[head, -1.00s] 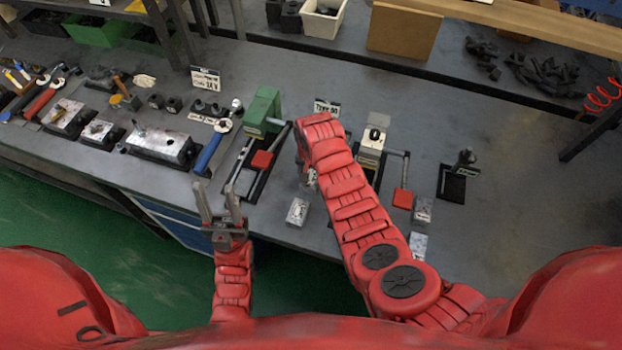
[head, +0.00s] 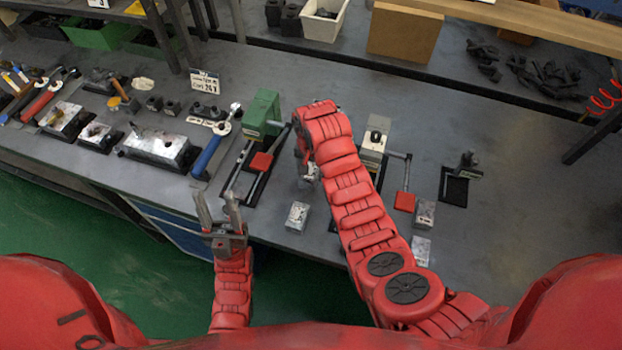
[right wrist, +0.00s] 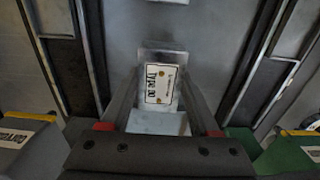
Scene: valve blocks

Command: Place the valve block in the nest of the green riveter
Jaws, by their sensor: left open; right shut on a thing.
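The green riveter (head: 262,114) stands on the bench left of my right forearm, with a red-ended lever at its front. Its nest is not clearly visible. My right gripper (head: 307,172) is just right of it, partly hidden by my red arm. In the right wrist view my right gripper (right wrist: 158,122) is shut on a silver valve block (right wrist: 160,84) with a white printed label; the block appears above the bench top. A green part (right wrist: 240,145) shows at lower right there. My left gripper (head: 222,214) is open and empty at the bench's front edge.
A pale riveter (head: 374,142) stands right of my right arm. Loose silver blocks lie near the front: one (head: 297,216) left of the arm, two (head: 424,214) right of it. A blue-handled tool (head: 210,152) and metal fixtures (head: 158,148) lie left. The bench's right side is mostly clear.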

